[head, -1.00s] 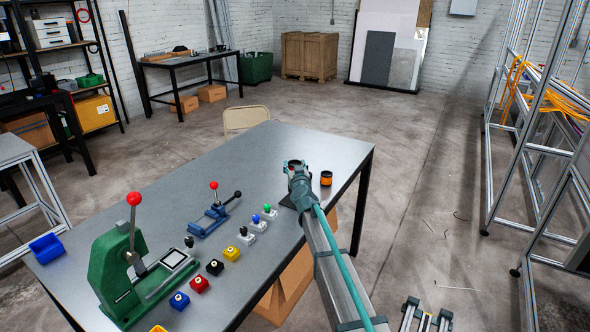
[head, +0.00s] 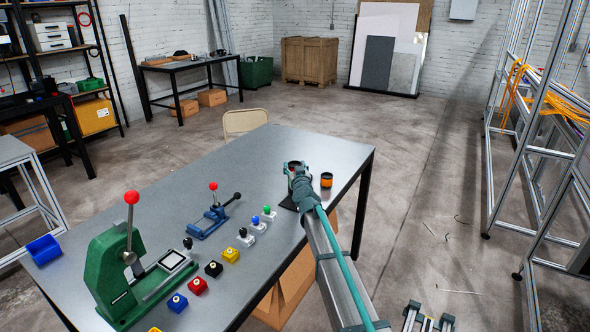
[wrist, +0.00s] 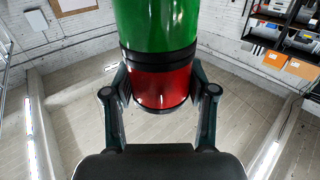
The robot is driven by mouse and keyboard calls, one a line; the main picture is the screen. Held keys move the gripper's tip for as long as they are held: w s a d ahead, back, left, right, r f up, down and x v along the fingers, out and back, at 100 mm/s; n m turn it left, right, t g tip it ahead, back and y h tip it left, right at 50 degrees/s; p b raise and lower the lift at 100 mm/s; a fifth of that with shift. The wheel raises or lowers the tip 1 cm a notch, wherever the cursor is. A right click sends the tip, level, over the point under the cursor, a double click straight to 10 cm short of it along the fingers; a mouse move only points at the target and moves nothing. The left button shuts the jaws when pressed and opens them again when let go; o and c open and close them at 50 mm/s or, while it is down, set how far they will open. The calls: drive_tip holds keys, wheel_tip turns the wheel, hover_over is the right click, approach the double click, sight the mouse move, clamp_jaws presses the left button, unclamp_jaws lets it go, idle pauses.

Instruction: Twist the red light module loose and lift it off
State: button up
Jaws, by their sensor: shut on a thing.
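In the wrist view the red light module (wrist: 162,88) is a short glossy red cylinder between the two fingers of my gripper (wrist: 160,90), which is shut on it. The green module runs out of the top of the picture. In the head view my gripper (head: 294,168) is over the right end of the metal table. The red module cannot be made out there. An orange module with a black top (head: 326,180) stands upright on the table just right of my gripper.
The table (head: 290,143) has free room behind my gripper. A green press (head: 125,280), a blue clamp (head: 212,217) and several coloured button blocks (head: 230,254) stand to the left. A chair (head: 245,121) stands behind the table. Metal frames (head: 530,130) stand at the right.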

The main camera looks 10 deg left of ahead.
drive_tip(key=shift+w+n+y+b, duration=0.1)
drive_tip(key=shift+n+y+b, duration=0.4)
drive_tip(key=shift+b, duration=2.2)
drive_tip(key=shift+g+y+b, duration=0.4)
drive_tip(key=shift+b, duration=0.8)
drive_tip(key=shift+f+b, duration=0.15)
drive_tip(key=shift+b, duration=0.5)
drive_tip(key=shift+s+n+g+y+b, duration=0.2)
drive_tip(key=shift+n+g+y+b, duration=0.4)
drive_tip(key=shift+b, duration=3.1)
drive_tip(key=shift+b, duration=0.4)
drive_tip(key=shift+n+y+b, duration=0.6)
drive_tip(key=shift+y+b, duration=0.3)
drive_tip(key=shift+b, duration=1.85)
drive_tip(key=shift+b, duration=0.45)
